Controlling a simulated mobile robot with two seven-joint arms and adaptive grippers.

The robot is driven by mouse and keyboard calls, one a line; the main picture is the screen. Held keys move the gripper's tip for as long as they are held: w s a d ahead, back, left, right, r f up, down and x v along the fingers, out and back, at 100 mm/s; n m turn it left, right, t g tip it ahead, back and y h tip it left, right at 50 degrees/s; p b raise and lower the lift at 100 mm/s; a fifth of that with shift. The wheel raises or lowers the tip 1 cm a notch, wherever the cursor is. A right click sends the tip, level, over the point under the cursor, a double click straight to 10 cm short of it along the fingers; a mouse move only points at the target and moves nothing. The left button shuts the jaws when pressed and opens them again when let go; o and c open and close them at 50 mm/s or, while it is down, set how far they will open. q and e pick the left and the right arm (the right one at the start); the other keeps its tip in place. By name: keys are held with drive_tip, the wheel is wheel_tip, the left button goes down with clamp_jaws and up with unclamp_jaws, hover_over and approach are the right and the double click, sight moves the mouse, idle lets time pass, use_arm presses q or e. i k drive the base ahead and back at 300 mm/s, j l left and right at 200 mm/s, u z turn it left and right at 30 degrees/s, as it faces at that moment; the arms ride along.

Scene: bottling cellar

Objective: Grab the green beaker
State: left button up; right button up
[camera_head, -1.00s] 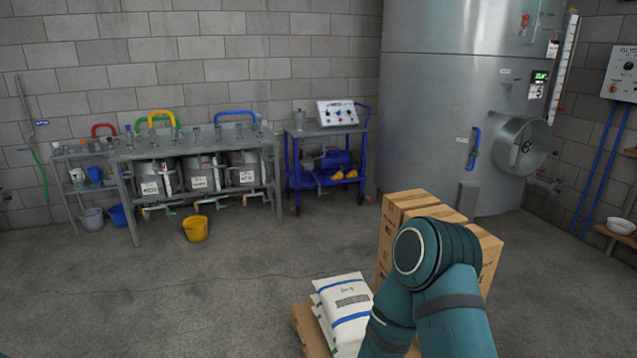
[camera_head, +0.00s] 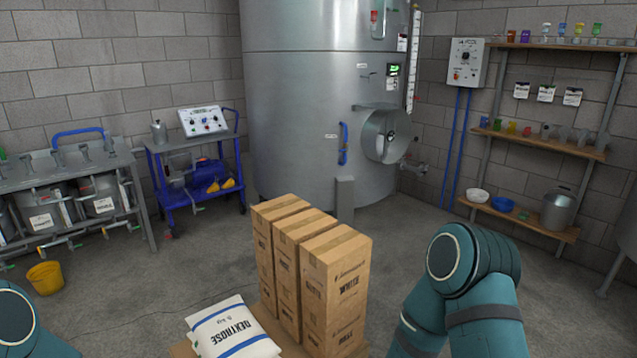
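A small green vessel (camera_head: 484,121), which may be the green beaker, stands at the left end of the middle wall shelf (camera_head: 540,143) on the right. It is far off and too small to make out its shape well. A container with a green part (camera_head: 597,30) also stands on the top shelf (camera_head: 560,46). Parts of both my teal arms show at the lower edge, but neither gripper is in view.
Stacked cartons (camera_head: 335,285) and a dextrose sack (camera_head: 232,328) stand close in front. A steel tank (camera_head: 300,110) is behind them. A blue trolley (camera_head: 195,175) and yellow bucket (camera_head: 45,278) are left. Open floor lies between cartons and shelves.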

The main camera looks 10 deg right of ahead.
sight(496, 125)
drive_tip(key=i+l+z, duration=0.15)
drive_tip(key=z, duration=0.25)
drive_tip(key=i+l+z, duration=0.2)
drive_tip(key=z, duration=0.2)
drive_tip(key=i+l+z, duration=0.2)
drive_tip(key=z, duration=0.15)
drive_tip(key=i+l+z, duration=0.3)
drive_tip(key=i+z, duration=0.15)
drive_tip(key=i+l+z, duration=0.1)
drive_tip(key=i+z, duration=0.4)
drive_tip(key=i, duration=1.6)
drive_tip(key=i+l+u, duration=0.3)
drive_tip(key=i+u, duration=0.2)
drive_tip(key=i, duration=0.2)
drive_tip(key=i+l+u, duration=0.5)
drive_tip(key=i, duration=0.2)
drive_tip(key=i+l+u, duration=0.5)
drive_tip(key=l, duration=0.35)
